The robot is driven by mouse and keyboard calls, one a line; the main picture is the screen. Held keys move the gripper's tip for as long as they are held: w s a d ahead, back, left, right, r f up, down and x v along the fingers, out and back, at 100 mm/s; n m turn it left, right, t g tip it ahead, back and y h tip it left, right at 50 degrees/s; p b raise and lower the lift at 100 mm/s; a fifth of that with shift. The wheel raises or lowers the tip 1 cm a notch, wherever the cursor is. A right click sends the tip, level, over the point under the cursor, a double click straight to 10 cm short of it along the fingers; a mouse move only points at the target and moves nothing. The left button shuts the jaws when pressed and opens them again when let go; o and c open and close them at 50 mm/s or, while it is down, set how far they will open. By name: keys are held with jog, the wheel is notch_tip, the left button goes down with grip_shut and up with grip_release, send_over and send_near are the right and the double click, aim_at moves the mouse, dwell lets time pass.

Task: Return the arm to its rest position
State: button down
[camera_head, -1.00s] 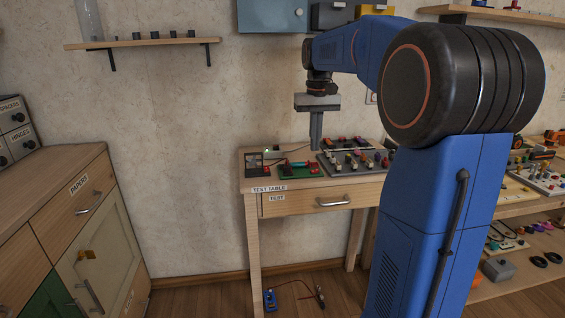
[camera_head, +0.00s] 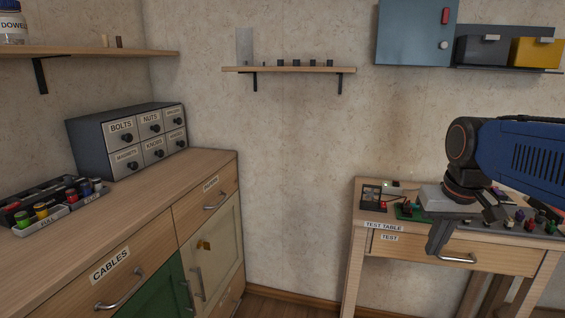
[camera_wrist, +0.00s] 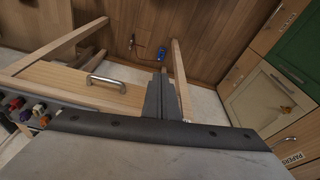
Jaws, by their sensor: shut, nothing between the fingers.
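My blue arm (camera_head: 525,150) reaches in from the right edge of the head view. My gripper (camera_head: 436,240) points down in front of the test table (camera_head: 359,226), its fingers together and empty. In the wrist view my gripper (camera_wrist: 163,97) shows as dark fingers pressed together, with the table drawer (camera_wrist: 70,80) and the floor beyond them. The fingers cover part of the table front. Whether they touch it I cannot tell.
A wooden cabinet (camera_head: 197,185) with a small drawer unit (camera_head: 100,150) stands at the left. A wall shelf (camera_head: 290,70) and a blue wall box (camera_head: 415,32) hang above. Floor (camera_head: 290,302) between cabinet and table looks free. A blue device (camera_wrist: 161,53) lies on the floor.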

jog(key=s+a+f+n+t, duration=0.1)
jog(key=s+a+f, duration=0.3)
jog(key=s+f, duration=0.6)
jog(key=shift+s+a+f+t, duration=0.15)
jog(key=shift+s+f+t, duration=0.25)
jog(key=shift+s, duration=0.8)
